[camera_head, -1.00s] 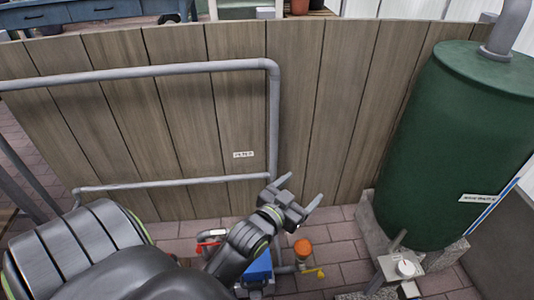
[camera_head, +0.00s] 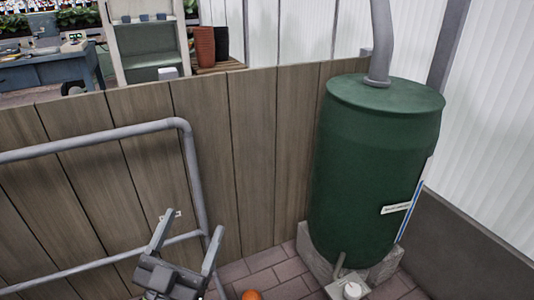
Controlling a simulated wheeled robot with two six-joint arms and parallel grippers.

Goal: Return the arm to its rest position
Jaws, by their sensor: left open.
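My left gripper (camera_head: 186,245) shows at the bottom, left of centre. Its two grey fingers are spread apart and point up, with nothing between them. It is in front of the wooden panel wall (camera_head: 252,150) and overlaps the lower rail of the grey pipe (camera_head: 90,142). Most of my left arm is below the picture's edge. My right gripper does not show.
A large green barrel (camera_head: 370,170) stands on blocks at the right. A white-topped fitting (camera_head: 350,290) and an orange round thing (camera_head: 251,295) sit low in front. A blue desk (camera_head: 45,75) and a shelf (camera_head: 150,42) stand beyond the wall. Some brick floor (camera_head: 277,272) is bare.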

